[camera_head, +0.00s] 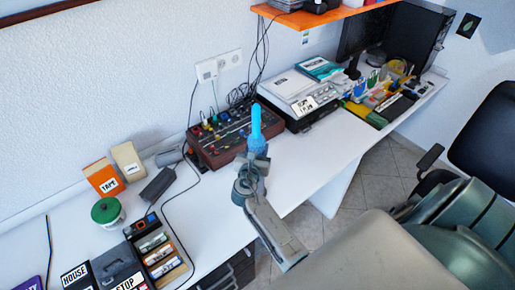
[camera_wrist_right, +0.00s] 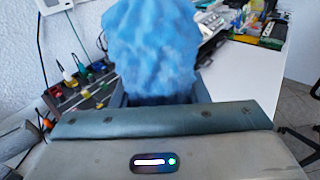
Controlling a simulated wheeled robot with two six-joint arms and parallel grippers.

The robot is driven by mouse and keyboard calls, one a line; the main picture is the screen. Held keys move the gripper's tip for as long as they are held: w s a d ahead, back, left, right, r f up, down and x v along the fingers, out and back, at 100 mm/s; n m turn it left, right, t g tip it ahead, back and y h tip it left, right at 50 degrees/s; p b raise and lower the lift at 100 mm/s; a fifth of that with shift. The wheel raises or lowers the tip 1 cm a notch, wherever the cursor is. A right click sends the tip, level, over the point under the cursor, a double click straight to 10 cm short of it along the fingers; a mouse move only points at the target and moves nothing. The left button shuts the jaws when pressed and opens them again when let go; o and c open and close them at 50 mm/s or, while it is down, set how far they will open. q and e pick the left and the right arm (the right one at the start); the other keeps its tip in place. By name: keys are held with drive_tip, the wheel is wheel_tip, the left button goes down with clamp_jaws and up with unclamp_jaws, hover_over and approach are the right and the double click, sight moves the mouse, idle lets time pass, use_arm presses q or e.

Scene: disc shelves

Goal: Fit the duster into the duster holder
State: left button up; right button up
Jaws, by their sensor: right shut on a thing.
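My right gripper (camera_head: 257,158) is shut on the blue duster (camera_head: 256,122), which points upward in front of the mixer. In the right wrist view the fluffy blue head of the duster (camera_wrist_right: 150,45) fills the upper middle, just beyond my fingers. The duster's lower end is hidden by the gripper. The gripper appears held above the front part of the white desk (camera_head: 150,216). I cannot pick out the duster holder with certainty in either view. My left gripper is not in view.
A brown mixer (camera_head: 215,142) with cables stands behind the duster, a printer-like machine (camera_head: 298,95) right of it. Boxes, a green-lidded pot (camera_head: 107,212) and a tray of markers (camera_head: 160,257) sit at left. An orange shelf (camera_head: 330,17) hangs above. Chairs (camera_head: 490,130) stand right.

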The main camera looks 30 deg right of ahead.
drive_tip(key=shift+f+b, duration=3)
drive_tip(key=shift+f, duration=1)
drive_tip(key=o, duration=1)
drive_tip(key=shift+o, duration=0.8)
drive_tip(key=shift+f, duration=0.1)
drive_tip(key=b+v, duration=0.3)
drive_tip(key=v, duration=0.7)
drive_tip(key=shift+s+a, duration=0.25)
drive_tip(key=shift+s, duration=0.05)
